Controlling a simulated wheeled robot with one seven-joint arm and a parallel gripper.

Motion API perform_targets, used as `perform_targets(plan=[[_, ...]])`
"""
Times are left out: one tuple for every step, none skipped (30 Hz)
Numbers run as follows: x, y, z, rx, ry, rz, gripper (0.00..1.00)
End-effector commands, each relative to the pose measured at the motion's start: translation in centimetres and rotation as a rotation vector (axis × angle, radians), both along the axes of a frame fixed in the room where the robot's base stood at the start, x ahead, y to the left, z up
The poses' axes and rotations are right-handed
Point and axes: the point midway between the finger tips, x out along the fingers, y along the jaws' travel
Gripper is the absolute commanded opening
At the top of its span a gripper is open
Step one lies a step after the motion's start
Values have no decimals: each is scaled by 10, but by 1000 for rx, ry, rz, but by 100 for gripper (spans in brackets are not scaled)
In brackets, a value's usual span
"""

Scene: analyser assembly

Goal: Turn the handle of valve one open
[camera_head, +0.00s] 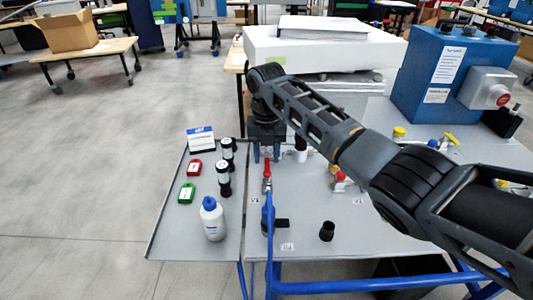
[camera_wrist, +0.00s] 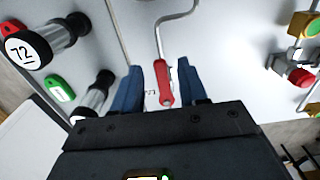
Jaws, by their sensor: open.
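A valve with a red handle (camera_head: 267,168) stands near the left side of the grey worktable. In the wrist view the red handle (camera_wrist: 165,85) lies on a bent metal rod, between the two blue fingers of my gripper (camera_wrist: 160,70). My gripper is open, with a gap on each side of the handle. In the head view my gripper (camera_head: 266,154) points down just behind the handle. I cannot read the small number labels, so the valve's number is unclear.
Another red-handled valve (camera_head: 340,179) and yellow-handled valves (camera_head: 450,138) stand to the right. A tray (camera_head: 165,240) at left holds a white bottle (camera_head: 212,220), black-capped vials (camera_head: 223,180), and red and green tags. A blue analyser box (camera_head: 420,75) stands at the back right.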

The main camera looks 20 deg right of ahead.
Motion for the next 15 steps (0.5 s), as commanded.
perform_targets(plan=[[0,0,2,1,-1,0,43],[1,0,4,0,-2,0,43],[1,0,8,1,-3,0,43],[1,0,11,1,-3,0,43],[1,0,15,0,-3,0,43],[1,0,22,0,-3,0,43],[1,0,27,1,-4,0,43],[1,0,32,0,-4,0,43],[1,0,39,0,-5,0,43],[1,0,44,1,-4,0,43],[1,0,49,1,-4,0,43],[1,0,54,1,-3,0,43],[1,0,59,1,-2,0,43],[1,0,62,1,-2,1,43],[1,0,67,1,-3,1,43]])
